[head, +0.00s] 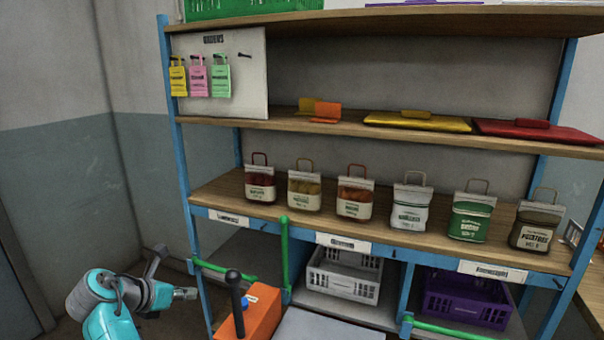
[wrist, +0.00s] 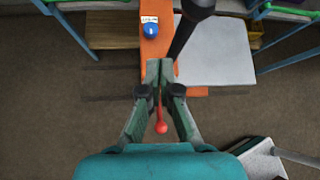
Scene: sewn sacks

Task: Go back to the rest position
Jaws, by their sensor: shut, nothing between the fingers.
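My gripper (head: 188,293) is at the lower left in the head view, at the end of my teal arm, in front of the shelf rack and left of an orange block (head: 256,314). It is empty. In the wrist view its two green-grey fingers (wrist: 160,68) meet at the tips. A red knob (wrist: 161,127) shows in the gap behind the fingertips; I cannot tell what it belongs to. The sacks, including a green one (head: 471,215) and a white one (head: 409,210), stand upright in a row on the middle shelf, away from my gripper.
A blue-framed rack holds a board (head: 245,75) with hanging tags and flat yellow (head: 417,122) and red (head: 540,132) pieces. White (head: 343,280) and purple (head: 466,300) crates sit below. A black post (head: 235,290) and green rails (head: 285,252) stand near my arm. Floor (wrist: 50,120) is bare at left.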

